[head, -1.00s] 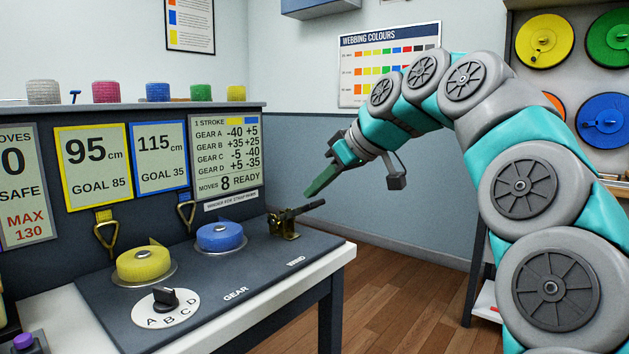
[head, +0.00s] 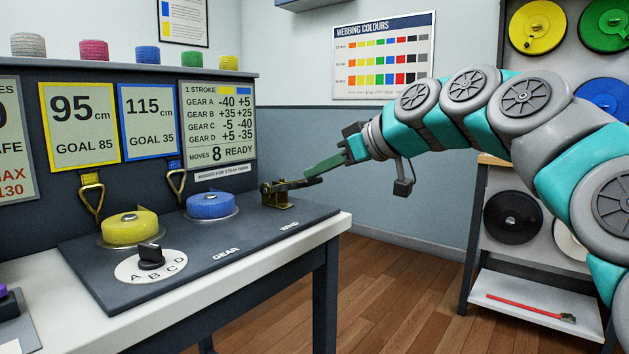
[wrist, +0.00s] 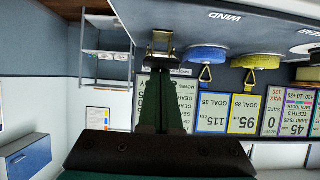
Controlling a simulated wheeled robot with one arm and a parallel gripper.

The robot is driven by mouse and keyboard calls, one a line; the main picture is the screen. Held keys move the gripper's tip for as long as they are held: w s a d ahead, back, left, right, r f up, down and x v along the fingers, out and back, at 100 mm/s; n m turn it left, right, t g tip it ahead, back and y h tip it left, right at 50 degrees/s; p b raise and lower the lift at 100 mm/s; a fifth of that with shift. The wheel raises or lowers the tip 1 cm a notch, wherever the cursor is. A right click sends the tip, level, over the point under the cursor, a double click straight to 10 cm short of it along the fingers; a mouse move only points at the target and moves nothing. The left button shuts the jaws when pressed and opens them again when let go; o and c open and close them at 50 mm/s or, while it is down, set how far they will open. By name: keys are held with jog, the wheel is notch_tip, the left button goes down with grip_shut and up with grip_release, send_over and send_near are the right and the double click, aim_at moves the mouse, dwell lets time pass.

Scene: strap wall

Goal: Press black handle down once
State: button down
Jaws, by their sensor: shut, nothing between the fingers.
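The black handle (head: 310,182) sticks out to the right, nearly level, from a brass ratchet (head: 276,193) at the bench's back right corner by the WIND label. My gripper (head: 306,173) is shut and empty, its green fingers pointing left and down. Its tips are right at the handle, just above it in the head view; I cannot tell if they touch. In the upside-down wrist view, the ratchet (wrist: 162,42) lies just past the fingertips (wrist: 163,76), which partly cover the handle. The panel (head: 219,125) reads MOVES 8 READY.
A yellow spool (head: 130,226), a blue spool (head: 210,206) and a black gear knob (head: 151,257) sit on the bench left of the ratchet. Cards above read 95 cm and 115 cm. A shelf rack (head: 535,285) stands at the right. Open floor lies between.

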jog(key=shift+s+d+f+t+y+b, duration=0.1)
jog(key=shift+f+t+y+b, duration=0.1)
jog(key=shift+f+b, duration=0.35)
jog(key=shift+s+d+f+t+y+b, duration=0.1)
jog(key=shift+f+y+b, duration=0.1)
jog(key=shift+f+b, duration=0.3)
jog(key=shift+d+t+y+b, duration=0.1)
jog(key=shift+t+y+b, duration=0.2)
jog(key=shift+y+b, duration=0.15)
jog(key=shift+r, duration=0.1)
jog(key=s+d+r+p, duration=0.2)
jog(key=s+d+r, duration=0.3)
jog(key=d+r, duration=0.2)
jog(key=shift+s+r, duration=0.2)
jog(key=shift+s, duration=0.05)
jog(key=shift+d, duration=0.1)
